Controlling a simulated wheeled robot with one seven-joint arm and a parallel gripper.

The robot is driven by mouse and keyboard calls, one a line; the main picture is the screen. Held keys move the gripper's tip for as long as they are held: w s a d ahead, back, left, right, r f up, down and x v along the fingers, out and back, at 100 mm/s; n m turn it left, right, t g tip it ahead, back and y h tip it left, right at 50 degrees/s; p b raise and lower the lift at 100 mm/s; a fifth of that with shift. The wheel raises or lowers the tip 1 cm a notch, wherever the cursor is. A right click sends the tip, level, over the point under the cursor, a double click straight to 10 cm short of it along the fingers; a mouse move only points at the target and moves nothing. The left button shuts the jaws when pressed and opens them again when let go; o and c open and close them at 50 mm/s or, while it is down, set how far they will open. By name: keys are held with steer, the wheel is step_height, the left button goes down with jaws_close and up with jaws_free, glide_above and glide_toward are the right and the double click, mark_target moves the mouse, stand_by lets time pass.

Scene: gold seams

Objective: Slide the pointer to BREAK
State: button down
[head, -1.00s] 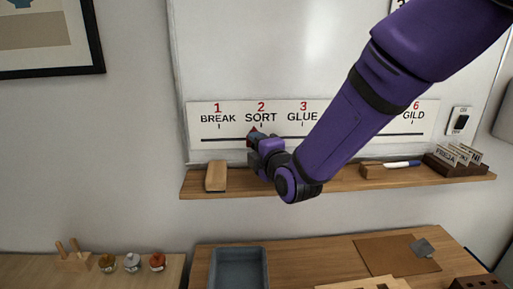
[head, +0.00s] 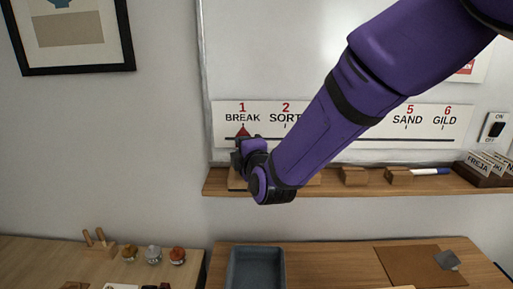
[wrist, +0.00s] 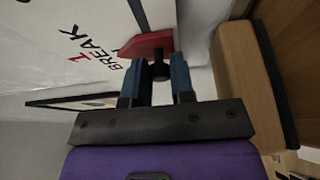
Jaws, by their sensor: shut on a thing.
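The red pointer (head: 243,132) sits on the slot of the white step strip (head: 389,117), with its tip directly under the tick of 1 BREAK (head: 242,117). In the wrist view the red pointer (wrist: 147,44) shows beside the word BREAK (wrist: 104,50), with a dark knob (wrist: 160,71) on its front. My gripper (head: 240,148) is at the pointer in the head view. In the wrist view the blue fingers of my gripper (wrist: 160,72) are shut on the knob. My arm hides the middle of the strip in the head view.
A wooden ledge (head: 425,187) runs just below the strip. A wooden block (wrist: 245,90) lies on it close beside my gripper. A grey tray (head: 256,268) is on the table below.

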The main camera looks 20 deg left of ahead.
steer(key=shift+s+a, duration=0.1)
steer(key=shift+a, duration=0.05)
steer(key=c, duration=1)
jaws_free()
steer(key=shift+a, duration=0.15)
steer(key=v, duration=1)
steer(key=shift+s+d, duration=0.3)
